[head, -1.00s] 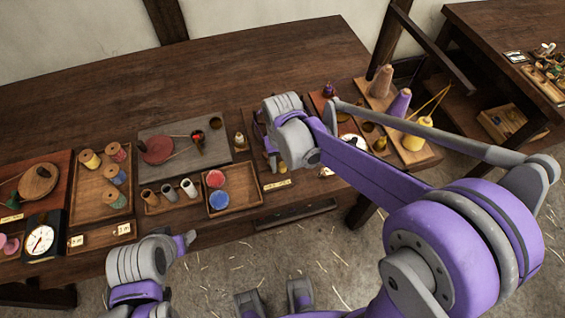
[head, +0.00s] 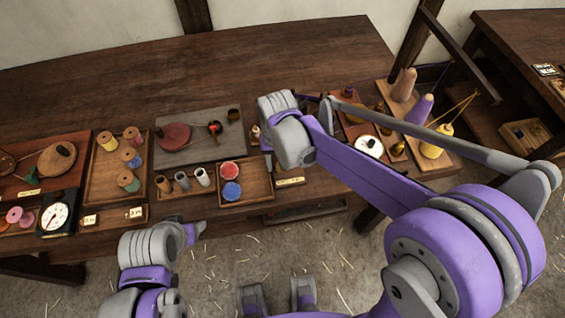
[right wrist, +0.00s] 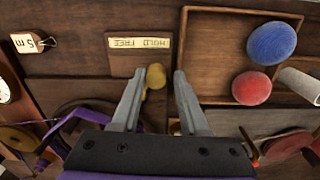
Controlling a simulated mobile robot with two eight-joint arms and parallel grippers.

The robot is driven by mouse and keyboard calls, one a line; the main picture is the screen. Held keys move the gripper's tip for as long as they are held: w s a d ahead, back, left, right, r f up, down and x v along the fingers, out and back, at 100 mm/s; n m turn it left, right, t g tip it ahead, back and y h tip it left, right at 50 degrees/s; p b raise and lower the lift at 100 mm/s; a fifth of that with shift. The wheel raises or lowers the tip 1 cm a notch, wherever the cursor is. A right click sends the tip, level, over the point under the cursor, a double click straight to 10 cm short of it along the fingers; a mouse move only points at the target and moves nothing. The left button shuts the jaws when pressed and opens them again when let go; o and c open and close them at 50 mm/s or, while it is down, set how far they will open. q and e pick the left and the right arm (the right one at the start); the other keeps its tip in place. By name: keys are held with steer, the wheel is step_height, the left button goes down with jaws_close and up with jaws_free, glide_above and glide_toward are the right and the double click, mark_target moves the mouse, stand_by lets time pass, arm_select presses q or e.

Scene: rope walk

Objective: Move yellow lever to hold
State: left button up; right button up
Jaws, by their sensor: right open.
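In the right wrist view a yellow knob (right wrist: 156,76), seemingly the end of the yellow lever, shows between the fingers of my right gripper (right wrist: 154,80). The fingers are apart, one on each side of it, and I see no clear contact. A label reading HOLD and FREE (right wrist: 140,42) lies just beyond the knob. The rest of the lever is hidden. In the head view the label plate (head: 290,182) shows at the table's front edge, and my right arm hides the lever. My left gripper (head: 193,233) is low in front of the table, its jaws unclear.
A tray with red and blue discs (head: 262,181) stands beside the label. A tray of spools (head: 97,190) and a dial (head: 55,216) are further left. A board with several cones (head: 440,165) is at the right. The back of the table is bare.

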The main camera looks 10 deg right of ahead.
steer(key=shift+s+d, duration=0.1)
steer(key=shift+d, duration=0.05)
stand_by(0.5)
steer(key=shift+r, duration=0.15)
steer(key=shift+r+p, duration=2.05)
steer(key=shift+r, duration=1.4)
arm_select(q)
steer(key=r, duration=0.1)
steer(key=w+r, duration=0.1)
steer(key=r, duration=0.3)
steer(key=shift+w, duration=0.25)
arm_select(e)
steer(key=shift+f, duration=0.1)
steer(key=s+d+r+t, duration=0.1)
steer(key=s+d+t, duration=0.4)
steer(key=s+d, duration=0.6)
steer(key=shift+s+d, duration=0.3)
steer(key=shift+s, duration=1)
